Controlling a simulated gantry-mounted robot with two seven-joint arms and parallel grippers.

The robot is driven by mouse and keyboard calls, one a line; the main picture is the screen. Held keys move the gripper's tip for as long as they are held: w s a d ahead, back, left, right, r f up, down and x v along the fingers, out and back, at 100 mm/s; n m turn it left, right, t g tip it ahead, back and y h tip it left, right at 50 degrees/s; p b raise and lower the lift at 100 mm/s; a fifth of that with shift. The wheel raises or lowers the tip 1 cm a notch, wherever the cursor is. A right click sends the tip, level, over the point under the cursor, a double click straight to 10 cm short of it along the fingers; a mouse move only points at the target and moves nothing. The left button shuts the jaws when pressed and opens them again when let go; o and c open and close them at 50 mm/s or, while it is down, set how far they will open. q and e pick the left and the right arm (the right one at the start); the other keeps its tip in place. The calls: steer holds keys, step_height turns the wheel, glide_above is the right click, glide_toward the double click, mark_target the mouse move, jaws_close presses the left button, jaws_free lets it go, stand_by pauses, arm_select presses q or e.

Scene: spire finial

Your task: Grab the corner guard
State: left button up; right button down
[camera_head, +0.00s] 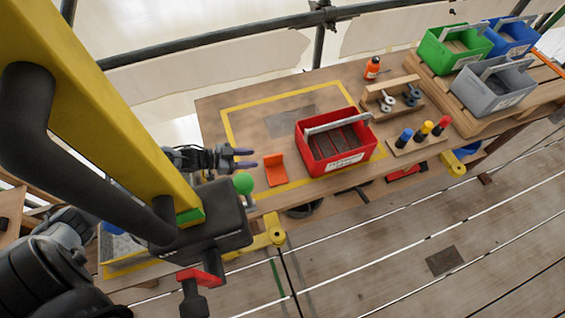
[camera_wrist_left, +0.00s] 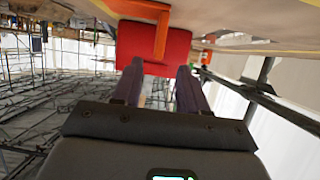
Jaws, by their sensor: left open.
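The corner guard (camera_head: 275,170) is an orange bent piece. It sits on the wooden workbench, just left of the red tote. My left gripper (camera_head: 250,158) is open and empty, with its dark fingers pointing right, a short gap to the left of the guard. In the left wrist view the orange guard (camera_wrist_left: 162,32) shows at the top, beyond the open left fingertips (camera_wrist_left: 159,72) and in front of the red tote (camera_wrist_left: 180,50). My right gripper is not in view.
The red tote (camera_head: 311,149) stands inside the yellow outline on the workbench (camera_head: 215,115). A green ball-topped part (camera_head: 243,183) is near the front edge, close below my gripper. A peg block (camera_head: 417,146) and a wooden holder (camera_head: 372,95) stand to the right.

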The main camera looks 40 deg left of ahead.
mark_target(278, 163)
arm_select(q)
steer(key=x, duration=0.5)
steer(key=shift+s+d+r+b, duration=0.15)
steer(key=shift+d+b, duration=0.2)
steer(key=shift+r+b+x, duration=0.15)
steer(key=shift+b+x, duration=0.1)
steer(key=shift+x, duration=1.2)
steer(key=shift+r+b+x, duration=0.1)
steer(key=shift+b+x, duration=0.1)
steer(key=shift+x, duration=1.25)
steer(key=shift+a, duration=0.1)
jaws_close()
